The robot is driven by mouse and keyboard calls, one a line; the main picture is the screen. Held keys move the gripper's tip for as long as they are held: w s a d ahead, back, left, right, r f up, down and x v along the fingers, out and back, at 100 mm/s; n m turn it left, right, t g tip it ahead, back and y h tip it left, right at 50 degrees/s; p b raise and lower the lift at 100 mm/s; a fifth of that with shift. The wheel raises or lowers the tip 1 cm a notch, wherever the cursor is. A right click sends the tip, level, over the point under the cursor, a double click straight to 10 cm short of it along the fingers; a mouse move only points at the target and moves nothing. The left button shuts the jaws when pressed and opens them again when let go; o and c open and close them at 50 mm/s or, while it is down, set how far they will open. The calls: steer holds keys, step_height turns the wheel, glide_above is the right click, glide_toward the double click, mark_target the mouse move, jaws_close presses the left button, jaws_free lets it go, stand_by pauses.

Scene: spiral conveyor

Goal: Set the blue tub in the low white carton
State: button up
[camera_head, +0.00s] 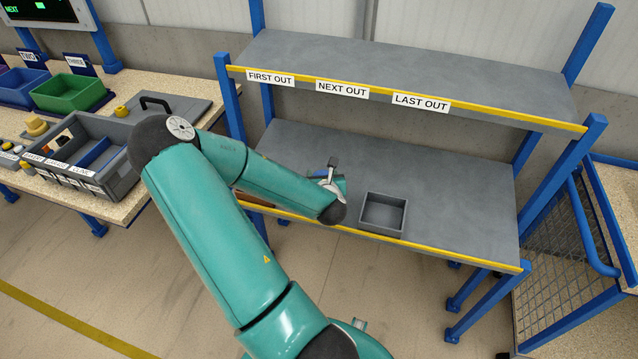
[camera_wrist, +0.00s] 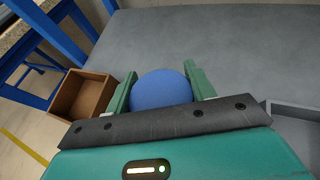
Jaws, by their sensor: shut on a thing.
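The blue tub (camera_wrist: 160,91) shows as a rounded blue shape between the two green fingers of my gripper (camera_wrist: 160,70) in the wrist view. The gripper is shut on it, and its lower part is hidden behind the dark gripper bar. In the head view my gripper (camera_head: 334,172) is over the front part of the lower shelf, left of a grey open box; only a sliver of blue shows there. I cannot tell how high the tub is above the shelf. I see no carton that is clearly white in either view.
The grey open box (camera_head: 383,230) sits empty near the lower shelf's front edge. A brown open box (camera_wrist: 80,98) lies left of my gripper in the wrist view. The lower shelf (camera_head: 450,190) is otherwise clear. The labelled upper shelf (camera_head: 420,70) is empty. A bench with bins stands left.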

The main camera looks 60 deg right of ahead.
steer(key=shift+w+d+f, duration=0.15)
steer(key=shift+w+f, duration=0.25)
steer(key=shift+f, duration=0.1)
steer(key=shift+w+f, duration=0.15)
steer(key=shift+f, duration=1.55)
steer(key=o, duration=1.1)
